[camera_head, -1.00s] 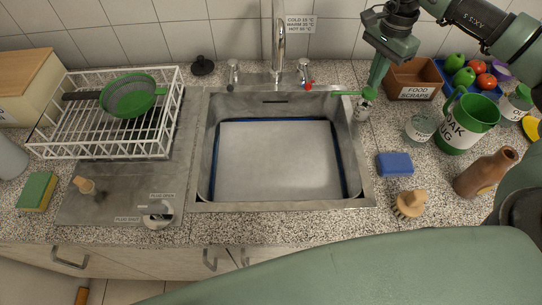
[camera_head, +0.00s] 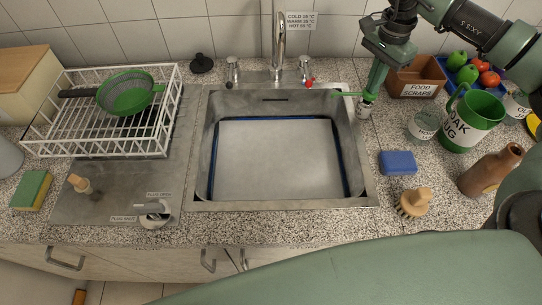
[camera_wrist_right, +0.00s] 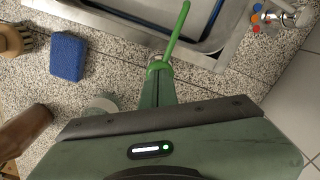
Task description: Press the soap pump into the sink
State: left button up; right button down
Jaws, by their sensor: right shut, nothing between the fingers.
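The soap pump (camera_head: 365,104) stands on the counter at the sink's right edge. Its green spout (camera_head: 347,94) points left over the rim of the metal sink (camera_head: 373,185). My right gripper (camera_head: 371,92) is shut, points down, and has its fingertips at the top of the pump head. In the right wrist view the shut fingers (camera_wrist_right: 157,73) cover most of the pump, and the green spout (camera_wrist_right: 179,30) reaches out past them over the sink edge. I cannot tell how far the pump head is pressed down. My left gripper is not in view.
A blue sponge (camera_head: 398,163), a wooden brush (camera_head: 414,203), a brown bottle (camera_head: 490,171), a green-lidded jar (camera_head: 424,124) and a green jug (camera_head: 470,122) stand right of the sink. The faucet (camera_head: 279,45) is behind it.

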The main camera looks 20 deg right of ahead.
jog(key=shift+r+p, duration=1.1)
jog(key=shift+r, duration=0.3)
jog(key=shift+r, duration=0.1)
jog(key=shift+r+p, duration=2.25)
jog(key=shift+r, duration=0.65)
